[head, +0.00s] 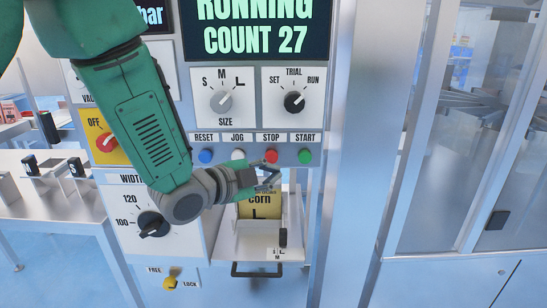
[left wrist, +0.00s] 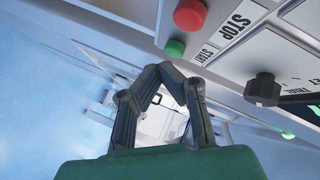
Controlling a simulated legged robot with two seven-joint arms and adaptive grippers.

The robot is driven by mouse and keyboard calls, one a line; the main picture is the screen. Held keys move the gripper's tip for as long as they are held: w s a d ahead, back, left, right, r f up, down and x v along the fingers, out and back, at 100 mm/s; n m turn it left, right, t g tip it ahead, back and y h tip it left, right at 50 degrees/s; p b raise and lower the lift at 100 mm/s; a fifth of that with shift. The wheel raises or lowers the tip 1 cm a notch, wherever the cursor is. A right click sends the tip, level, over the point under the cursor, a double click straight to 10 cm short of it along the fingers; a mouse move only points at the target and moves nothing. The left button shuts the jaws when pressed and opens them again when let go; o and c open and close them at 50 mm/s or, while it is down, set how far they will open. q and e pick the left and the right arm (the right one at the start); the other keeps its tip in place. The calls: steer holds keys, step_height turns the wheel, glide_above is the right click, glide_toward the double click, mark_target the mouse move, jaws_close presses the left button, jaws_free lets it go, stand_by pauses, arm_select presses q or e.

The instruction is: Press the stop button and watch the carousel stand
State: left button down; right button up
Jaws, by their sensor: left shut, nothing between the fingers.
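The red stop button (head: 271,156) sits on the panel under its STOP label, between the white jog button and the green start button (head: 305,156). My left gripper (head: 272,173) is shut and empty, just below the stop button in the head view. In the left wrist view my left gripper (left wrist: 160,68) has its fingertips together, and the red stop button (left wrist: 189,15) is beyond them, up and to the right. No contact with the button shows. The display (head: 252,30) reads RUNNING, COUNT 27. The carousel cannot be made out for certain. My right gripper is not in view.
A blue reset button (head: 206,156) and white jog button (head: 238,155) are in the same row. Knobs for size (head: 221,101) and trial (head: 294,102) are above. A yellow corn pouch (head: 262,207) stands below the gripper. A metal post (head: 362,150) rises to the right.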

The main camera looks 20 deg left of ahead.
mark_target(271, 157)
arm_select(q)
steer(key=w, duration=0.1)
steer(key=w+a, duration=0.1)
steer(key=w, duration=0.1)
steer(key=shift+a, duration=0.2)
steer(key=shift+d, duration=0.2)
steer(key=shift+a, duration=0.15)
stand_by(0.4)
steer(key=shift+w, duration=0.2)
stand_by(0.5)
steer(key=shift+w+r, duration=0.1)
steer(key=shift+w, duration=0.05)
steer(key=shift+w+a, duration=0.2)
steer(key=shift+w, duration=0.3)
stand_by(0.7)
steer(key=shift+s, duration=0.1)
steer(key=shift+s+d, duration=0.25)
steer(key=shift+s, duration=0.55)
